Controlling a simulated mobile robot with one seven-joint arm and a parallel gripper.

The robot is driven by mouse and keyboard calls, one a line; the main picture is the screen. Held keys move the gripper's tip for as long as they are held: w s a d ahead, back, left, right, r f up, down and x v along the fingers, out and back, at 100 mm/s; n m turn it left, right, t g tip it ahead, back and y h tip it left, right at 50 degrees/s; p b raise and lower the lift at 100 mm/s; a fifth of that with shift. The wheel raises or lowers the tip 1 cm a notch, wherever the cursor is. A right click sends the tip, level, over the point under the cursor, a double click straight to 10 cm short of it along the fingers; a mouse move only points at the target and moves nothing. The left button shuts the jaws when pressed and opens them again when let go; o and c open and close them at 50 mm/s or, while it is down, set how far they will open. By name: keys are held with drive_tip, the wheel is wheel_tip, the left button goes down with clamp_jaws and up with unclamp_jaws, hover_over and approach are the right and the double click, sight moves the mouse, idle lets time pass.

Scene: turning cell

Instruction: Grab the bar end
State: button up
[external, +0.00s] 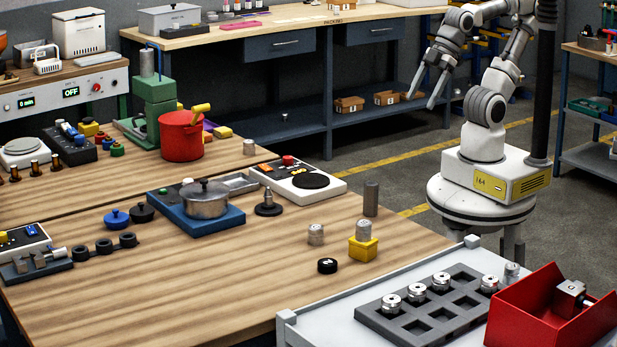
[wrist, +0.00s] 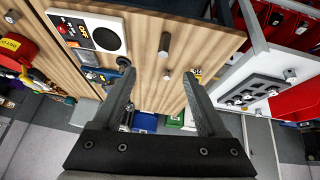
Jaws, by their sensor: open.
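A plain dark grey cylinder (external: 371,199) stands upright near the table's right edge and looks like the bar end. It also shows in the wrist view (wrist: 164,45), beyond the fingertips and near the picture's middle. A shorter silver cylinder (external: 316,234) stands on the wood to its left. Another silver cylinder (external: 363,230) sits on a yellow block (external: 363,249). My gripper (external: 422,101) is open and empty, raised behind the table with its fingers pointing down, well apart from these cylinders. Both fingers (wrist: 158,75) show spread in the wrist view.
A black round piece (external: 327,265) lies in front of the cylinders. A dark grey rack (external: 367,317) with silver parts and a red bin (external: 520,310) stand on the white cart at front right. A pot (external: 206,201) and a scale-like device (external: 299,180) stand farther left.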

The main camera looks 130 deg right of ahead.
drive_tip(key=w+d+f+n+t+h+b, duration=0.1)
drive_tip(key=w+d+n+t+h+b, duration=0.2)
drive_tip(key=w+d+n+b, duration=0.4)
drive_tip(key=n+t+y+b, duration=0.55)
drive_tip(key=n+b, duration=1.05)
drive_tip(key=n, duration=1.5)
approach(367, 192)
drive_tip(key=w+g, duration=0.1)
drive_tip(key=w+g+y, duration=0.1)
drive_tip(key=shift+w+d+y, duration=0.25)
drive_tip(key=shift+w+d, duration=0.05)
drive_tip(key=shift+d, duration=0.1)
drive_tip(key=shift+p+x, duration=0.85)
drive_tip(key=shift+x, duration=1.45)
drive_tip(key=b+x, duration=0.1)
drive_tip(key=x, duration=0.3)
drive_tip(key=shift+w+a+r+b, duration=0.1)
drive_tip(key=shift+w+b, duration=0.05)
drive_tip(key=shift+b, duration=0.2)
